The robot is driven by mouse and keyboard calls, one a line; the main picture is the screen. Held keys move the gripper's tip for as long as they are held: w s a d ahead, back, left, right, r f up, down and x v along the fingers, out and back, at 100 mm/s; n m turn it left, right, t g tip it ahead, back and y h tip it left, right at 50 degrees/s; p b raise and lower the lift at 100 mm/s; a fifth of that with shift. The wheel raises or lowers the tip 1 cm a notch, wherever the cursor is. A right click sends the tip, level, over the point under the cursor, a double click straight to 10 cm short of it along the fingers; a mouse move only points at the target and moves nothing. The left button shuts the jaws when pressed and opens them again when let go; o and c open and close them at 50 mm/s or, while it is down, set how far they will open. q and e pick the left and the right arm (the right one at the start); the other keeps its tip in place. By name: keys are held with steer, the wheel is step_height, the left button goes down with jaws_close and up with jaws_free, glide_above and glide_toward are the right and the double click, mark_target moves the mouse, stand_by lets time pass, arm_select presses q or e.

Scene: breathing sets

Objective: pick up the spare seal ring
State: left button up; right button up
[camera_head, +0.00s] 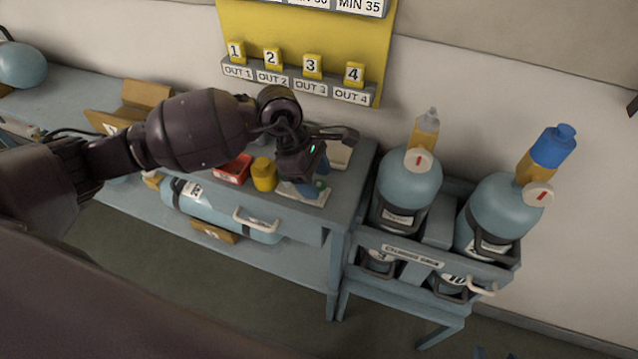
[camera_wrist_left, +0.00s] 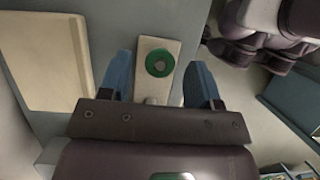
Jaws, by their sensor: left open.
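The spare seal ring is a small green ring (camera_wrist_left: 160,63) lying flat on a pale narrow block (camera_wrist_left: 152,88) in the left wrist view. My left gripper (camera_wrist_left: 158,66) is open, with one blue finger on each side of the ring and block. The fingers look apart from the ring; their exact height above it is hard to tell. In the head view my left gripper (camera_head: 314,178) points down over the right end of the bench, and a bit of green (camera_head: 321,185) shows by its fingers.
A yellow pot (camera_head: 263,175) and a red box (camera_head: 233,169) stand left of the gripper on the bench (camera_head: 352,184). A pale board (camera_wrist_left: 45,62) lies beside the block. A cylinder rack (camera_head: 415,257) with two blue-grey bottles stands to the right.

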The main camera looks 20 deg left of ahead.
arm_select(q)
steer(key=shift+f, duration=0.15)
stand_by(0.3)
steer(key=c, duration=1)
